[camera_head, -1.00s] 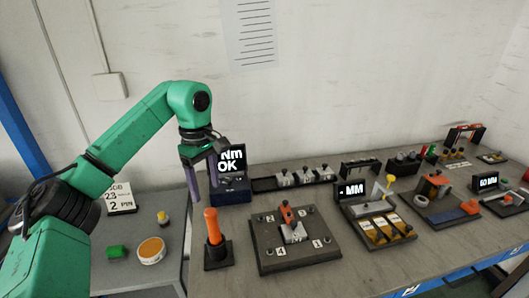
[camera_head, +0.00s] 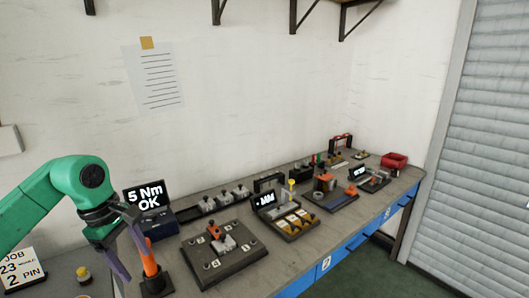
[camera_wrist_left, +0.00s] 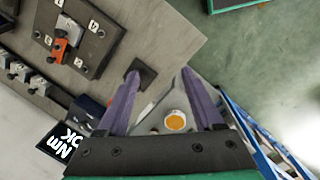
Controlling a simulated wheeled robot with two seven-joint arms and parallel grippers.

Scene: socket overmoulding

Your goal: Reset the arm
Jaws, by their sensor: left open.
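My left gripper (camera_head: 132,262) is open with two purple fingers pointing down, at the lower left of the head view. It appears empty; in the left wrist view its fingers (camera_wrist_left: 160,78) are spread with nothing between the tips. The orange-handled tool (camera_head: 149,260) stands upright in a dark holder, next to the fingers and partly behind one in the head view. I cannot tell whether they touch. In the wrist view the dark holder (camera_wrist_left: 147,74) shows by the left fingertip. My right gripper is not in view.
A display reading "5 Nm OK" (camera_head: 148,197) stands behind the gripper. A dark plate with a grey and orange part (camera_head: 222,258) lies to the right. Further right are fixtures, an "MM" display (camera_head: 266,200) and a red bin (camera_head: 394,160). Open floor (camera_head: 410,278) lies beyond the table's front edge.

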